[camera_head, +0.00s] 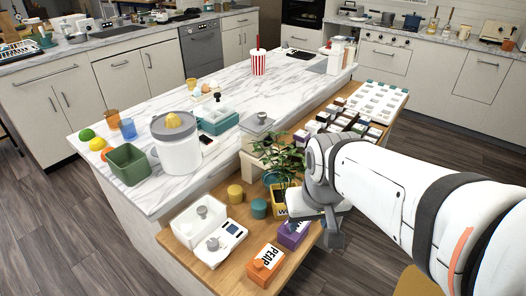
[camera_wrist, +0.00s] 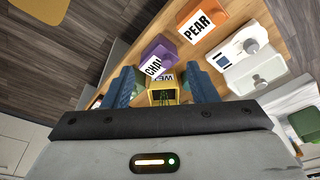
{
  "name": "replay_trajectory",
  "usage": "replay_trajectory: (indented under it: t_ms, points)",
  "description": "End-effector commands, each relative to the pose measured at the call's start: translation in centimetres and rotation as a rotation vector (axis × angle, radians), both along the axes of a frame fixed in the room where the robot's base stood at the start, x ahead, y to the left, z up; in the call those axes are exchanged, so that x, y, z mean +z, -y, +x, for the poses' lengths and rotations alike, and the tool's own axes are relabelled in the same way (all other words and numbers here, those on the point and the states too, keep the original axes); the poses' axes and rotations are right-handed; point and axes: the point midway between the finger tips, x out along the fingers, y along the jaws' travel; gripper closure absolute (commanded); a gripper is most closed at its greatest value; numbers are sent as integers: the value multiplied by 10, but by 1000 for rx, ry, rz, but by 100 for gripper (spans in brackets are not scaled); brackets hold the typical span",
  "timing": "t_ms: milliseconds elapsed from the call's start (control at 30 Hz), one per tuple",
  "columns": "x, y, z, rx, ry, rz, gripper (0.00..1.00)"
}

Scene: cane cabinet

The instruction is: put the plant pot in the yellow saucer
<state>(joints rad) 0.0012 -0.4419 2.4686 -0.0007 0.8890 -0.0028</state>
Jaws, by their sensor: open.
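A leafy green plant (camera_head: 284,160) stands in a teal pot (camera_head: 271,178) on the wooden shelf, partly behind my wrist in the head view. A yellow box (camera_head: 279,203) with a white label stands in front of the pot. I cannot clearly make out a yellow saucer. My gripper (camera_wrist: 162,88) is open, pointing down over the shelf. In the wrist view the yellow box (camera_wrist: 163,98) shows between its two blue fingers; I cannot tell whether they touch it. The plant pot is not distinguishable in the wrist view.
A purple CHAI box (camera_head: 293,235) and an orange PEAR box (camera_head: 266,265) stand near the shelf's front end. Racks of small boxes (camera_head: 350,120) fill the far shelf.

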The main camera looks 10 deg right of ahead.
Motion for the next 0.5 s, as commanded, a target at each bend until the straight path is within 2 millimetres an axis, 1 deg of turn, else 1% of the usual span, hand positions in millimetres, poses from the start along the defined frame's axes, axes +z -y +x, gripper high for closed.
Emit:
replay_trajectory:
  t_ms: [33, 67, 100, 167, 200, 267, 300, 367, 400, 500]
  points:
    - [-13, 0, 12, 0, 8, 0, 43]
    - [-18, 5, 20, -5, 14, 0, 41]
    - [-24, 7, 33, -8, 25, 0, 37]
    - [-35, 8, 54, -8, 42, 0, 33]
    - [-42, 7, 69, -8, 56, 0, 29]
    - [-52, 7, 92, -7, 75, 0, 24]
    - [-58, 6, 106, -7, 89, 0, 21]
    - [-67, 6, 127, -6, 106, 0, 16]
    - [-72, 6, 139, -6, 118, 0, 16]
    - [-82, 5, 164, -6, 141, 1, 16]
